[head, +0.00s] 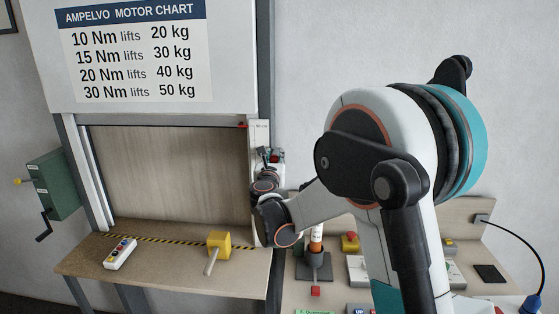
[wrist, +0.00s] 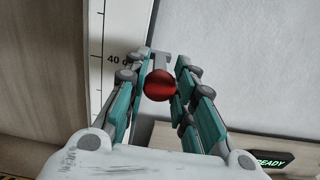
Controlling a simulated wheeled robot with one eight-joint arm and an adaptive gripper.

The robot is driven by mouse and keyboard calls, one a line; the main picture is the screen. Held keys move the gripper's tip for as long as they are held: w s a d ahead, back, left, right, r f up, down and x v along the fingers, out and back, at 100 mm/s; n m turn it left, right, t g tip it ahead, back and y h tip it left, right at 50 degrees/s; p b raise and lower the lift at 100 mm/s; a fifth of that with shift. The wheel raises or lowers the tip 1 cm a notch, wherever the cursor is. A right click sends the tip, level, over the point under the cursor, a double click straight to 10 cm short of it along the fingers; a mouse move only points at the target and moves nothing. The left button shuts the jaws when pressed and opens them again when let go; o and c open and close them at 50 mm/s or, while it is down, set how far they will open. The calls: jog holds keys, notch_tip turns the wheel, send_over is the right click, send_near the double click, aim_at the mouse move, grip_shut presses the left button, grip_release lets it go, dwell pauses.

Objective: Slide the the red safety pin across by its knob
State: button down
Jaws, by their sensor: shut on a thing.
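The red safety pin's round knob (wrist: 159,85) sits between the teal finger pads of my gripper (wrist: 166,75) in the wrist view. My gripper is shut on the knob. A grey bracket or shaft (wrist: 160,59) shows just behind it; the rest of the pin is hidden. In the head view my gripper (head: 273,156) is at the right post of the shutter frame, with a bit of red between its fingers. A small red piece (head: 243,125) shows at the shutter opening's upper right corner; I cannot tell whether it is part of the pin.
A white post with a scale (wrist: 112,60) marked 40 stands left of the fingers. A wooden bench (head: 170,264) holds a button box (head: 120,253) and a yellow block with a handle (head: 219,245). A green crank box (head: 52,185) hangs at left. Several items crowd the right bench.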

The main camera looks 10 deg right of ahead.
jog(key=shift+w+a, duration=0.2)
jog(key=shift+a, duration=0.4)
jog(key=shift+w+a, duration=0.2)
jog(key=shift+a, duration=0.35)
jog(key=c, duration=1.3)
grip_release()
jog(key=shift+a, duration=0.25)
jog(key=shift+d, duration=0.1)
jog(key=v, duration=1.2)
